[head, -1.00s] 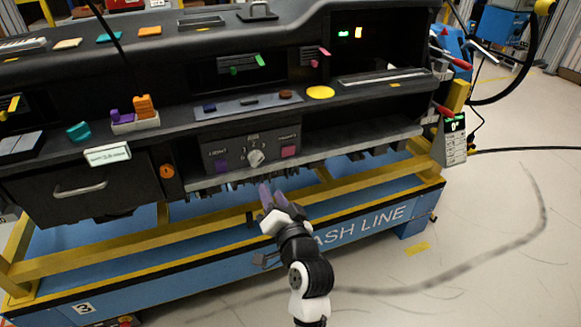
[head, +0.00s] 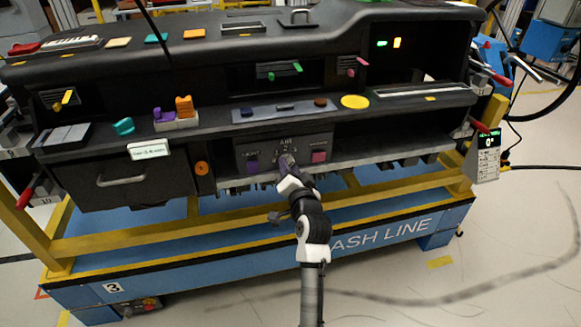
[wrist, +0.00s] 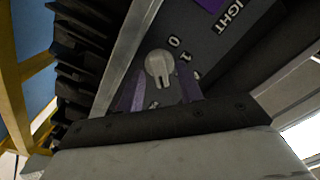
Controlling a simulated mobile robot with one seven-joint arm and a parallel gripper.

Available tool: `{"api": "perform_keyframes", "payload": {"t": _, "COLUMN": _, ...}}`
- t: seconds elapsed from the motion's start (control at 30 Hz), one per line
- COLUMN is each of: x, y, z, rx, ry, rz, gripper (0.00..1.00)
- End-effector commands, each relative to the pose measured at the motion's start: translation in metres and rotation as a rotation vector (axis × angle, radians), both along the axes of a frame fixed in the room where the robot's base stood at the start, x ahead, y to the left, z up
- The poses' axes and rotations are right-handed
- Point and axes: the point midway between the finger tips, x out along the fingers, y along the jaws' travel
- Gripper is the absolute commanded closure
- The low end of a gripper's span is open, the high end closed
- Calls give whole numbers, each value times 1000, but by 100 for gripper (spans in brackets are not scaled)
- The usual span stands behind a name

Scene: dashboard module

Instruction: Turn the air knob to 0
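The air knob (wrist: 158,66) is a round pale grey dial with a darker notch on its lower side in the wrist view. The digits 0 and 1 show beside it on the dark panel (wrist: 215,55); other marks are partly hidden. My gripper (wrist: 160,88) has its two purple fingers apart, one to each side below the knob, with nothing held; I cannot tell whether they touch it. In the head view my gripper (head: 286,163) is at the panel (head: 270,151) under the AIR label and hides most of the knob. Which digit the knob points at is unclear.
A purple LIGHT control (head: 252,165) sits left of the knob, and a pink button (head: 319,156) sits right. A drawer with a handle (head: 121,181) and an orange round part (head: 201,168) lie further left. A yellow rail (head: 240,224) runs below the dashboard.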

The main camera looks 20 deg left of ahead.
Motion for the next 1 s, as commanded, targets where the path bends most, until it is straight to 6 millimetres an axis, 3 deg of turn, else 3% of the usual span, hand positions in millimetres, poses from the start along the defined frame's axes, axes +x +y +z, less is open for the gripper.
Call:
{"api": "perform_keyframes", "payload": {"t": 0.27, "x": 2, "y": 1, "z": 0, "rx": 0, "ry": 0, "rz": 0, "gripper": 64}}
{"api": "perform_keyframes", "payload": {"t": 0.57, "x": 2, "y": 1, "z": 0, "rx": 0, "ry": 0, "rz": 0, "gripper": 100}}
{"api": "perform_keyframes", "payload": {"t": 1.0, "x": 2, "y": 1, "z": -2, "rx": -57, "ry": -39, "rz": -1, "gripper": 100}}
